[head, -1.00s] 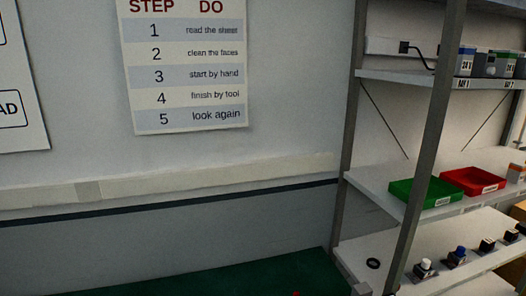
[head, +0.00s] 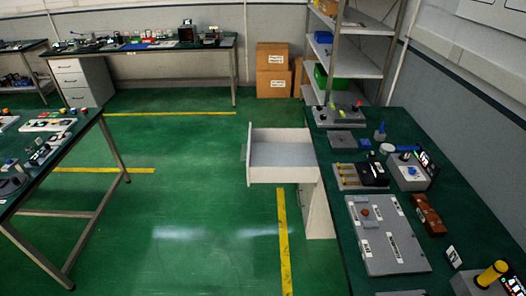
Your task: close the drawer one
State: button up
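An open white drawer (head: 283,155) sticks out to the left from under the right-hand workbench. Its inside looks empty and its handle (head: 244,152) is on the left, outer face. The white cabinet (head: 317,205) that holds it stands below the bench top. Another white drawer cabinet (head: 82,80), with its drawers shut, stands under the back bench. No label showing which drawer is number one can be read. My gripper is not in view.
The right workbench (head: 440,240) carries several devices and a grey panel (head: 388,235). A left table (head: 75,150) stands opposite. The green floor (head: 195,200) between them is clear, with yellow lines. Cardboard boxes (head: 274,68) and a shelf rack (head: 345,60) are at the back.

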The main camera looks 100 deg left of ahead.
aim_at(275, 156)
jog(key=u, duration=0.4)
jog(key=k+j+u, duration=0.1)
jog(key=u, duration=0.3)
jog(key=j+u, duration=0.1)
jog(key=u, duration=0.3)
jog(key=k+j+u, duration=0.1)
jog(key=u, duration=0.3)
jog(key=j+u, duration=0.1)
jog(key=u, duration=0.3)
jog(key=j+u, duration=0.4)
jog(key=j, duration=0.3)
jog(key=i+j+u, duration=0.15)
jog(key=j+u, duration=0.3)
jog(key=j, duration=0.25)
jog(key=i+j, duration=0.15)
jog(key=j, duration=0.15)
jog(key=i+j, duration=0.1)
jog(key=j, duration=0.25)
jog(key=i, duration=1.05)
jog(key=i+j+z, duration=0.1)
jog(key=i, duration=0.9)
